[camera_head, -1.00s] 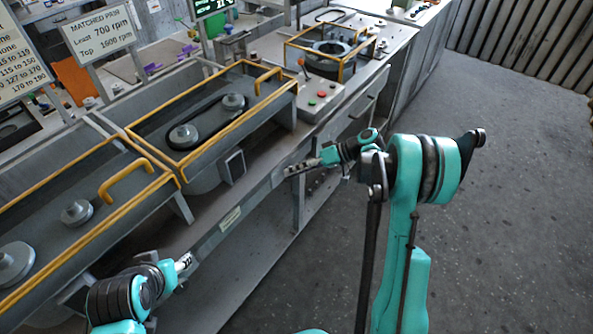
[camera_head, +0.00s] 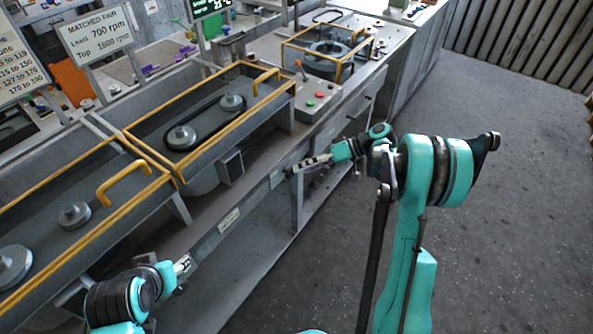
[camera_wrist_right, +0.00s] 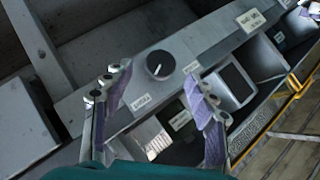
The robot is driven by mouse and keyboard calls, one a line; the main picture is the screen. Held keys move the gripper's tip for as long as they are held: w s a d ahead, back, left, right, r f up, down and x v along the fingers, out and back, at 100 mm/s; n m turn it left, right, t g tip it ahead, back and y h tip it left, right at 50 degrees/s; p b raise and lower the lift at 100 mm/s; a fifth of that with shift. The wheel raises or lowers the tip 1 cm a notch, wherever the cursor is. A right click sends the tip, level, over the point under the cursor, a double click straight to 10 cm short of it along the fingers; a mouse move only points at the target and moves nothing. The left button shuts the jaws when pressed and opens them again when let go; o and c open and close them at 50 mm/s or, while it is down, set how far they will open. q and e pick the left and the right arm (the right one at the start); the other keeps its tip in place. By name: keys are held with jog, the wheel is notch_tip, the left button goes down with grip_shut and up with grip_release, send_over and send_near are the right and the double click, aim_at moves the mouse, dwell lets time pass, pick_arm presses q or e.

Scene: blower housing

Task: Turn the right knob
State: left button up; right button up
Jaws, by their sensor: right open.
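A round black knob (camera_wrist_right: 160,65) with a white pointer mark sits on a grey panel in the right wrist view. A small white label (camera_wrist_right: 141,102) is just below it. My right gripper (camera_wrist_right: 158,98) is open and empty, with its fingers either side of and below the knob in the picture; they look apart from it. In the head view my right gripper (camera_head: 309,163) is beside the front of the bench, where I cannot make out the knob. My left gripper (camera_head: 183,264) is at the lower left, too small to tell its jaws.
The bench front carries a dark square panel (camera_wrist_right: 236,82) and more labels. Yellow-railed belt troughs (camera_head: 200,125) line the bench top. The grey floor (camera_head: 520,230) on the right is clear.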

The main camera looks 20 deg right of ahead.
jog(key=v, duration=0.8)
